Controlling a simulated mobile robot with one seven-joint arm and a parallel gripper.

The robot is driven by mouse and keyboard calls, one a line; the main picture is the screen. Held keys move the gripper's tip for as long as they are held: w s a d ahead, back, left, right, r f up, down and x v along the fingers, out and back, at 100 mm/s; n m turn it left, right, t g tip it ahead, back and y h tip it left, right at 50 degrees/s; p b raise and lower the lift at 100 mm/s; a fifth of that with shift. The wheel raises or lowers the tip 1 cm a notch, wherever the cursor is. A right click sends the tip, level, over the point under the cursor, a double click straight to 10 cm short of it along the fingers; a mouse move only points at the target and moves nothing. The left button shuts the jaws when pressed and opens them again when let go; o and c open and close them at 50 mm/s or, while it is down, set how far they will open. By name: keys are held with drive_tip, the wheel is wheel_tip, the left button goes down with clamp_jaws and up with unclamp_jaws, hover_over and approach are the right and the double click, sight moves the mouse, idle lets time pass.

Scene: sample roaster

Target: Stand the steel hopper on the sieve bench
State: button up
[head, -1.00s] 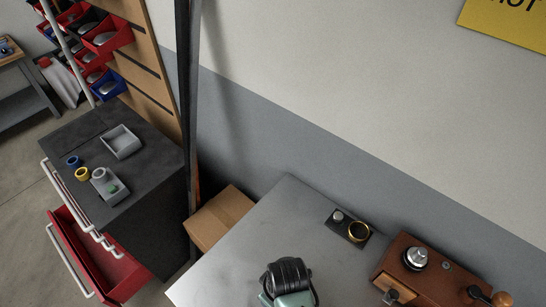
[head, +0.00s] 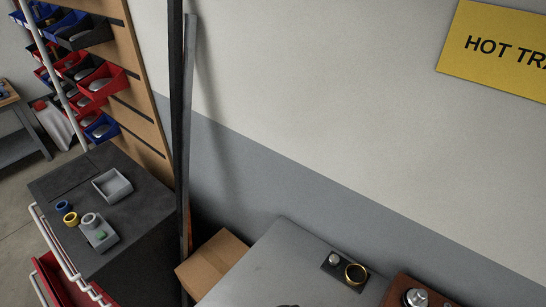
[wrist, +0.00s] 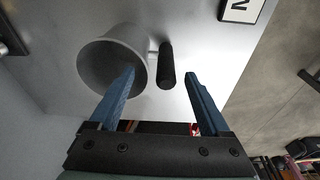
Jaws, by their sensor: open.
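The steel hopper (wrist: 108,62), a grey flared cup with a wide round mouth, shows in the wrist view at upper left. Its black handle (wrist: 167,66) sticks out at its right. My gripper (wrist: 160,73) is open, with two blue fingers. The handle appears between the fingertips, and the left fingertip overlaps the hopper's rim in the picture. I cannot tell whether a finger touches it. Neither the hopper nor my gripper shows in the head view. I cannot tell which surface is the sieve bench.
In the head view a grey metal top (head: 268,262) carries a dark plate with a brass ring (head: 355,273) and a wooden box (head: 405,292). A cardboard box (head: 212,262) stands beside it. A dark cabinet top (head: 75,180) at left holds a grey tray (head: 113,186) and small rings.

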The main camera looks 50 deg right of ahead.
wheel_tip(320, 180, up, 10)
drive_tip(key=s, duration=0.2)
drive_tip(key=w+r+t+h, duration=0.3)
drive_tip(key=w+r+t, duration=0.5)
drive_tip(key=w+r, duration=0.9)
drive_tip(key=w+a+r+t, duration=0.2)
drive_tip(key=w+r+t, duration=0.1)
drive_tip(key=r, duration=0.4)
drive_tip(key=w+a+r+t, duration=0.2)
drive_tip(key=w+r, duration=0.1)
drive_tip(key=r, duration=0.5)
drive_tip(key=s+a+r+t, duration=0.1)
drive_tip(key=a+r+t, duration=0.2)
drive_tip(key=r, duration=0.5)
drive_tip(key=a+r+t, duration=0.3)
drive_tip(key=r, duration=0.4)
drive_tip(key=s+a+r+t+y, duration=0.1)
drive_tip(key=s+a+r+t, duration=0.2)
drive_tip(key=r, duration=0.5)
drive_tip(key=s+a+r+t+y, duration=0.2)
drive_tip(key=s+a+r+t, duration=0.1)
drive_tip(key=s+r, duration=0.3)
wheel_tip(320, 180, up, 2)
drive_tip(key=shift+s+a+r+t, duration=0.1)
drive_tip(key=shift+s+a+t, duration=0.2)
drive_tip(key=shift+a, duration=0.1)
